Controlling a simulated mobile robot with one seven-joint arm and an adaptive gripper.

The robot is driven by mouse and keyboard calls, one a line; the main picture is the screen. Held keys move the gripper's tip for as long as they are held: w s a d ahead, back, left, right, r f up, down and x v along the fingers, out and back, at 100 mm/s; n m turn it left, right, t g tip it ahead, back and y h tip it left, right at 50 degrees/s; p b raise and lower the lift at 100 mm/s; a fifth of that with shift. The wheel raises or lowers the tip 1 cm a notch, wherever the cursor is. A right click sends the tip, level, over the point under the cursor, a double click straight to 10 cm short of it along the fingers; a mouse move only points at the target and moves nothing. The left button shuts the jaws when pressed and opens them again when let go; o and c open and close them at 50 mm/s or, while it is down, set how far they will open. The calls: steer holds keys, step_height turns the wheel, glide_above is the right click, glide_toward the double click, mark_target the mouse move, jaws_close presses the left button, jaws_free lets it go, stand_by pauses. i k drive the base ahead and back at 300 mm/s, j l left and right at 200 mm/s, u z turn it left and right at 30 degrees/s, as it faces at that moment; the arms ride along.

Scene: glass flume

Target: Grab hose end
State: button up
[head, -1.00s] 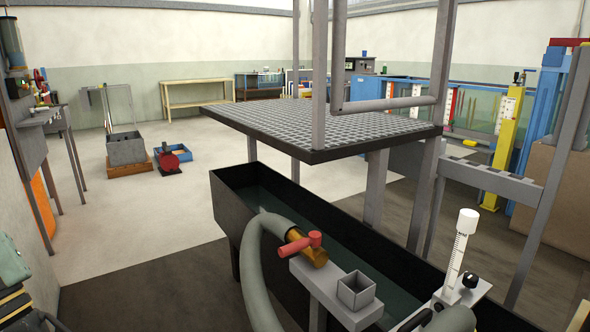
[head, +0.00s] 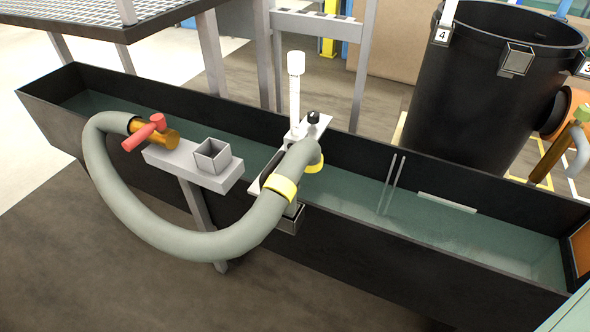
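A thick grey hose (head: 185,238) leaves a brass valve fitting (head: 170,139) with a red handle (head: 143,134) at the left. It loops down in front of the black trough and rises to a grey plate at the trough's middle. A yellow band (head: 284,187) wraps the hose near the plate. Past it the hose bends over to the right, and its end carries another yellow band (head: 316,164) beside the plate. The opening of the end cannot be seen. My gripper is not in view.
The long black trough (head: 350,255) holds water. A small square cup (head: 212,156) sits on a grey bracket. A white upright gauge (head: 295,85) and a black knob (head: 313,117) stand by the plate. A large black barrel (head: 475,90) is behind. Open floor (head: 90,270) lies in front.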

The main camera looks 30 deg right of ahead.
mark_target(305, 155)
steer(key=k+l, duration=0.1)
steer(key=l, duration=0.25)
steer(key=k+l, duration=0.1)
steer(key=l, duration=0.25)
steer(key=k+l, duration=0.1)
steer(key=l, duration=0.25)
steer(key=k+l, duration=0.15)
steer(key=l, duration=0.2)
steer(key=k+l, duration=0.1)
steer(key=l, duration=0.2)
steer(key=i+j, duration=0.35)
steer(key=j, duration=0.2)
steer(key=u, duration=0.05)
